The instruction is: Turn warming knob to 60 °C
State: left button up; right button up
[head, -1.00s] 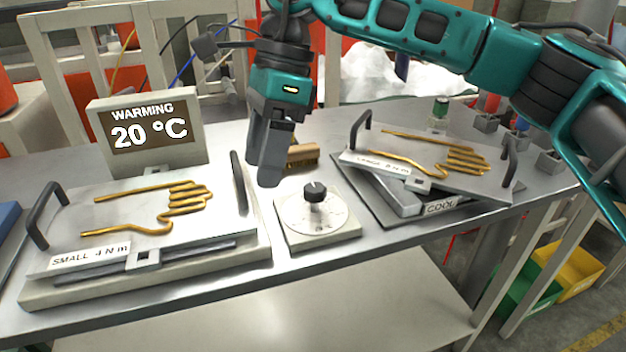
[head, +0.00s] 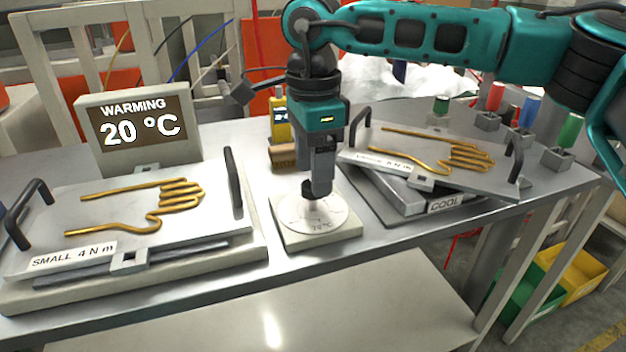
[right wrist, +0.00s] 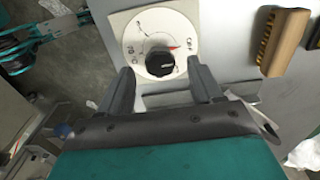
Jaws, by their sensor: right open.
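The warming knob is a small black knob (right wrist: 159,65) on a white round dial (right wrist: 140,30) with marks and a red pointer mark. Its square base plate (head: 287,238) lies near the table's front edge. The display (head: 139,128) reads WARMING 20 °C. My right gripper (head: 319,190) is right above the dial, pointing down, and mostly hides the knob in the head view. In the right wrist view its two fingers (right wrist: 160,85) are apart, open and empty, with the knob showing between and just beyond their tips. My left gripper is not in view.
A hand-shaped wire plate labelled SMALL 4 N m (head: 110,215) lies left of the dial. A second wire plate (head: 425,152) lies tilted over the COOL block (head: 447,204) on the right.

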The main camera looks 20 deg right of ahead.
jog(key=shift+f, duration=1)
jog(key=c, duration=1.1)
